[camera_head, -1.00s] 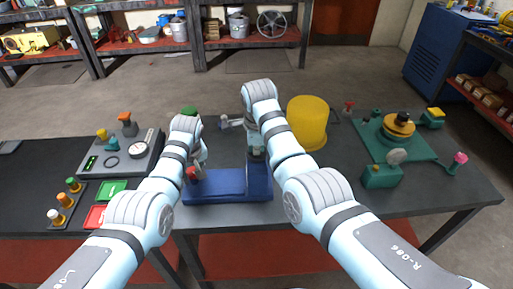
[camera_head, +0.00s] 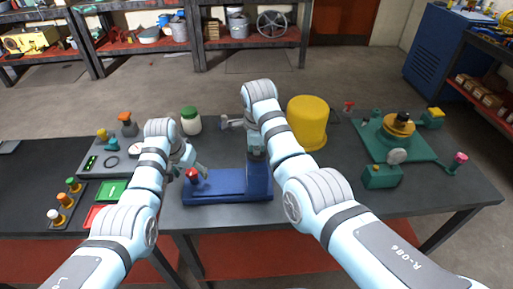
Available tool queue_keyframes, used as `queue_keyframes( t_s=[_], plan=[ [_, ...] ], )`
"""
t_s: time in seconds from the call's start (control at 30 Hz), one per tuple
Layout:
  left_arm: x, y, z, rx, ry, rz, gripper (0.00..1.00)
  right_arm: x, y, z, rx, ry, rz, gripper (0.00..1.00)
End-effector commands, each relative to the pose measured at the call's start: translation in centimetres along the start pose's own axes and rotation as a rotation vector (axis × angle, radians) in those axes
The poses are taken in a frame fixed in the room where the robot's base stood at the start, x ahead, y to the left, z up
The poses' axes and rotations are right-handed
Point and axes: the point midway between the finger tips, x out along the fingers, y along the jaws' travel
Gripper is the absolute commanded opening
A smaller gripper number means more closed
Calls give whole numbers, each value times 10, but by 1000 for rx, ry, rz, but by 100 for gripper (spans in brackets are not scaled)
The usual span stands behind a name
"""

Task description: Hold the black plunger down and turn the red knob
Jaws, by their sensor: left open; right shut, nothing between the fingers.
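A blue fixture (camera_head: 230,190) lies on the dark bench, with a raised block at its right end. The red knob (camera_head: 192,175) stands at its left end. My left gripper (camera_head: 190,168) is open, close by the red knob; I cannot tell whether it touches it. My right gripper (camera_head: 256,150) is shut and empty, pointing down at the top of the raised block. The black plunger is not clearly visible; my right gripper and arm cover that spot.
A green-lidded jar (camera_head: 190,122) and a yellow bucket (camera_head: 307,123) stand behind the fixture. A gauge box (camera_head: 103,163) and red and green trays lie left. A green plate with a yellow-topped device (camera_head: 398,125) is at right. Bench in front of the fixture is clear.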

Motion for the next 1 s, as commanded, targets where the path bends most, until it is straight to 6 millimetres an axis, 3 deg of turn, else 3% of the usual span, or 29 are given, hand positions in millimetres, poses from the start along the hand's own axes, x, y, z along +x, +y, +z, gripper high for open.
queue_keyframes(
  t_s=[0.7,1.0],
  plan=[
    [0,0,0,-1,0,0,67,-72,-22,0,0,0,0,0],
    [0,0,0,-1,0,0,67,-76,-24,0,0,0,1,0]
  ],
)
